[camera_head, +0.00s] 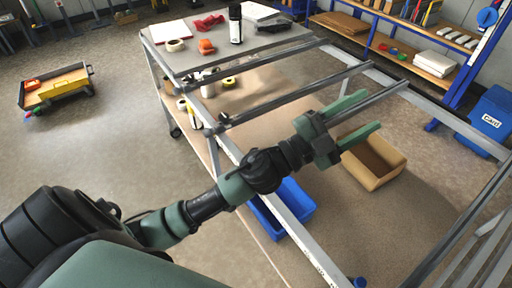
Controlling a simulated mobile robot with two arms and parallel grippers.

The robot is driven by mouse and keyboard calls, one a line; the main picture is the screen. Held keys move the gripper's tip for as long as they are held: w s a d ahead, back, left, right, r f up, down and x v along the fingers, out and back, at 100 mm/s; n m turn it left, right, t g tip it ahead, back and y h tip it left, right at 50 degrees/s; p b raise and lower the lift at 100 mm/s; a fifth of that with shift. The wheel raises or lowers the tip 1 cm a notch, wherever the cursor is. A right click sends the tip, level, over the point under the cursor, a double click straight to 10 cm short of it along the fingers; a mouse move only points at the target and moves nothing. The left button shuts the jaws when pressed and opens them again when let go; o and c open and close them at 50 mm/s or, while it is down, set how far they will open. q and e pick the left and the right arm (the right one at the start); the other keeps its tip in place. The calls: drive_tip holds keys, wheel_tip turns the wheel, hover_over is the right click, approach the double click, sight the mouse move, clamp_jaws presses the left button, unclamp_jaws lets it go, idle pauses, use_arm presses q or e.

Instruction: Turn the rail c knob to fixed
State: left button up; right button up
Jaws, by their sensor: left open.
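A grey metal frame table (229,146) carries several crosswise rails. One rail (290,95) ends at the left side of the frame in a small dark fitting (223,117). Another rail (385,94) runs behind my left gripper, and its near end is hidden by my arm. A blue knob-like piece (360,283) sits at the bottom edge of the picture, partly cut off. I cannot read any rail letters or knob marks, so I cannot tell which is rail c. My left gripper (370,112) is open and empty, above the frame. My right gripper is not in view.
A blue bin (284,207) and a tan bin (375,160) are below the frame.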

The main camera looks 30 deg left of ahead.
use_arm(q)
drive_tip(key=s+d+f+m+g+h, duration=0.1)
drive_tip(key=s+d+m+g+h, duration=0.2)
drive_tip(key=d+m+g+h, duration=0.5)
drive_tip(key=m+g+y, duration=0.5)
drive_tip(key=g+y, duration=0.5)
drive_tip(key=y, duration=1)
hover_over(255, 151)
drive_tip(key=f, duration=1.4)
drive_tip(key=shift+w+d+f, duration=0.1)
drive_tip(key=shift+d+f, duration=0.1)
drive_tip(key=shift+d, duration=0.2)
drive_tip(key=shift+a+y, duration=0.35)
drive_tip(key=shift+y, duration=0.05)
wheel_tip(255, 151, down, 7)
drive_tip(key=shift+r+p, duration=0.1)
drive_tip(key=shift+p, duration=1.15)
drive_tip(key=shift+f, duration=0.45)
